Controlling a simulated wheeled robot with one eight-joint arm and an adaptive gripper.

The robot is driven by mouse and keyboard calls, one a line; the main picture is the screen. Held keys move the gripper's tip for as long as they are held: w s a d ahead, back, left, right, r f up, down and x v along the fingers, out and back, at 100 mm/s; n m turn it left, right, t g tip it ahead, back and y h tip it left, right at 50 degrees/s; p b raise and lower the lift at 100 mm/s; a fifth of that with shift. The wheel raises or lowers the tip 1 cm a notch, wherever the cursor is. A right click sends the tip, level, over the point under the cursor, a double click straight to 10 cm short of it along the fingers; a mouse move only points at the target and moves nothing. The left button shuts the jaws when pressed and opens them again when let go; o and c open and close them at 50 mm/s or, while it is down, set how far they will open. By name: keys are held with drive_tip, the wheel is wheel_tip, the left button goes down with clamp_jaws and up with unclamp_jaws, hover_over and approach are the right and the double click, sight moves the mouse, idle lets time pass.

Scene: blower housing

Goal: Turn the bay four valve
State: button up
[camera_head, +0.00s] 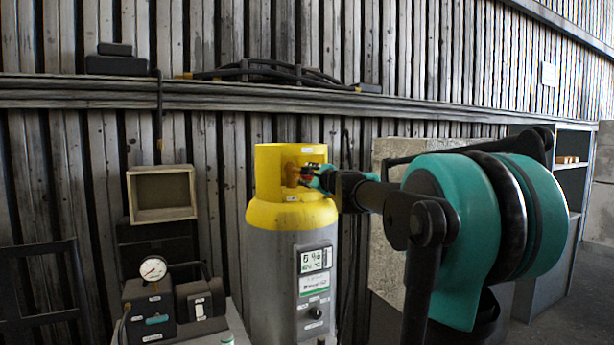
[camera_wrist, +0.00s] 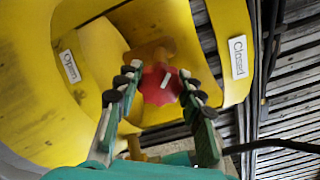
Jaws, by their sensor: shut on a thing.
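The valve is a red knob (camera_wrist: 158,86) with a white mark on it, on a brass-coloured stem inside the yellow collar (camera_wrist: 100,50) of a gas cylinder. A label "Open" (camera_wrist: 69,66) is on the left of the collar and "Closed" (camera_wrist: 238,57) on the right. The white mark is near upright, tilted slightly. My gripper (camera_wrist: 161,92) is shut on the knob, one finger on each side. In the head view the cylinder (camera_head: 270,270) has a yellow top and grey body, and my gripper (camera_head: 314,175) reaches into the collar's opening from the right, partly hiding the knob.
A display panel (camera_head: 315,260) is on the cylinder's front. A pump with a round gauge (camera_head: 153,268) stands left of it, below an open wooden box (camera_head: 162,193). A ribbed wall with a cable-carrying ledge (camera_head: 420,108) is behind. Shelving (camera_head: 570,165) stands at the right.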

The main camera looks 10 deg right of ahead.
drive_tip(key=n, duration=1.2)
drive_tip(key=shift+n, duration=0.4)
idle(0.3)
drive_tip(key=o, duration=1.2)
drive_tip(key=v, duration=1.2)
drive_tip(key=shift+r, duration=0.1)
